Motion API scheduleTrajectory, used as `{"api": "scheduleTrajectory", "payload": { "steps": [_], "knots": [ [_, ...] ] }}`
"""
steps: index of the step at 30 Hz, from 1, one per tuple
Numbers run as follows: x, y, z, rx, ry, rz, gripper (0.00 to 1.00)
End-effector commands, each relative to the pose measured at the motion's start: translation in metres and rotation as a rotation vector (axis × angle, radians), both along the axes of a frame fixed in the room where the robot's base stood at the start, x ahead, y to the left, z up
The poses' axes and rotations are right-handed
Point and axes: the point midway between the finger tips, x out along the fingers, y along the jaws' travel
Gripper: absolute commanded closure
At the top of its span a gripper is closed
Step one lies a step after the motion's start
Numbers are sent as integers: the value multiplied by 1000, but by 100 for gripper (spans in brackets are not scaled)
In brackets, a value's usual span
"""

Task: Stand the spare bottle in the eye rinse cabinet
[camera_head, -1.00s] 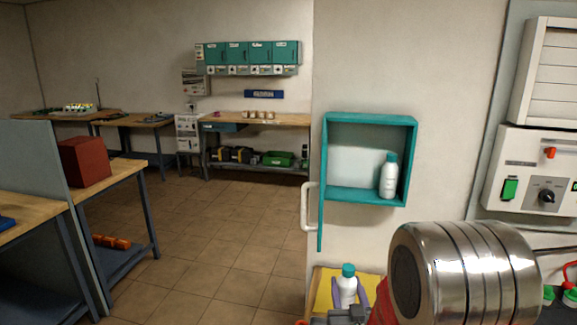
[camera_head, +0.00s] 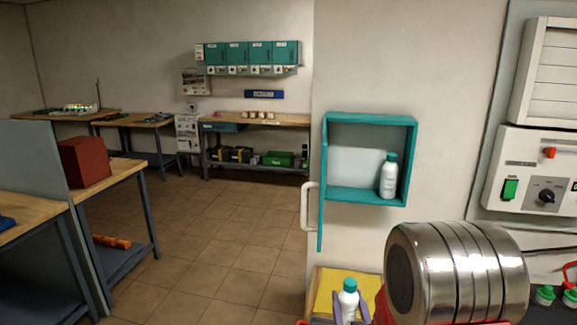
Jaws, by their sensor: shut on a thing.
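The eye rinse cabinet (camera_head: 369,118) is a teal open-fronted box on the wall, its door swung out at the left edge. One white bottle with a teal cap (camera_head: 388,177) stands upright at the right of its floor; the left part of the floor is empty. The spare bottle (camera_head: 348,299), white with a teal cap, is below the cabinet, in front of a yellow surface. My gripper (camera_head: 350,318) is shut on the spare bottle, with purple fingers at its sides. The bottle's lower part is hidden at the picture's bottom edge.
A white handle (camera_head: 307,206) stands out at the cabinet door's left. The yellow-topped surface (camera_head: 326,289) lies below the cabinet. A switch panel (camera_head: 535,180) is on the wall at right, with green-capped containers (camera_head: 545,294) beneath it. Open tiled floor lies left.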

Motion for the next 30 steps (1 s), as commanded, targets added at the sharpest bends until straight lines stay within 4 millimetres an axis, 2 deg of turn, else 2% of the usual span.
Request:
{"api": "scheduleTrajectory", "payload": {
  "steps": [4, 9, 30],
  "knots": [
    [-11, 0, -21, 0, 5, 0, 89],
    [-17, 0, -37, 0, 2, 0, 89],
    [-18, 0, -42, 0, -1, 0, 89]
  ]
}}
